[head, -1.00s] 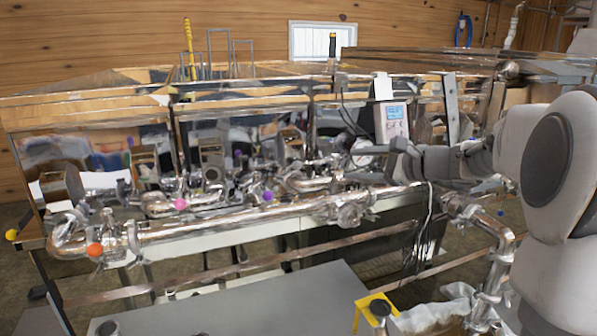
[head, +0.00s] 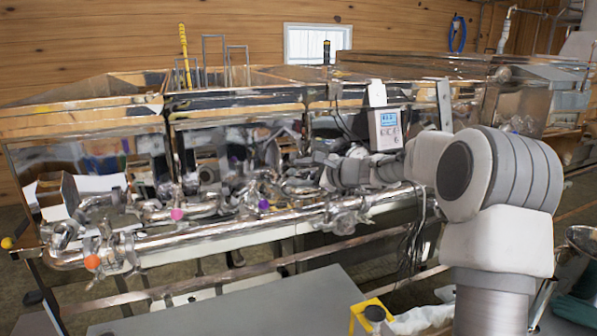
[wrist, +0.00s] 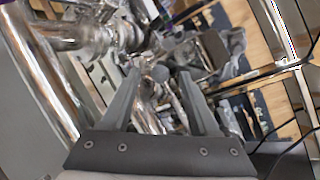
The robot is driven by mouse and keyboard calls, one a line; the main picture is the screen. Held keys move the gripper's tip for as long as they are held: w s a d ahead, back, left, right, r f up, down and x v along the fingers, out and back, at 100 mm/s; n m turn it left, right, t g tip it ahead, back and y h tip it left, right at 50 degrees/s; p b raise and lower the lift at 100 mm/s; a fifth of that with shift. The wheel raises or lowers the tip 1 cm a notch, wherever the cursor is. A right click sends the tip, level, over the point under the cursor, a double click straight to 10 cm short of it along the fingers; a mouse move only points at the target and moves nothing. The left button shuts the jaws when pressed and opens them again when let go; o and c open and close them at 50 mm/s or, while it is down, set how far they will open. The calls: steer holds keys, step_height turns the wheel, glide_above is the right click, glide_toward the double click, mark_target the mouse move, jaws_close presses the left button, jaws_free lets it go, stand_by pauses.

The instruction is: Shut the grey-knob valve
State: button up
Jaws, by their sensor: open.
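In the wrist view a small round grey knob (wrist: 160,73) shows between the tips of my open gripper (wrist: 160,80), among shiny steel pipes and fittings. I cannot tell whether either finger touches it. In the head view my gripper (head: 318,168) reaches in from the right over the pipework in front of the evaporator pans. I cannot make out the grey knob there; my arm and the fittings crowd that spot. The angle of the valve's handle is unclear.
Other knobs sit along the steel pipe (head: 215,235): purple (head: 264,205), pink (head: 177,214) and orange (head: 92,262). A yellow one (head: 7,242) is at the far left. A controller box (head: 386,128) with hanging cables stands close above my arm. A grey flat surface (head: 240,305) lies below.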

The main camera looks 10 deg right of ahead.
jaws_close()
stand_by(0.4)
stand_by(1.1)
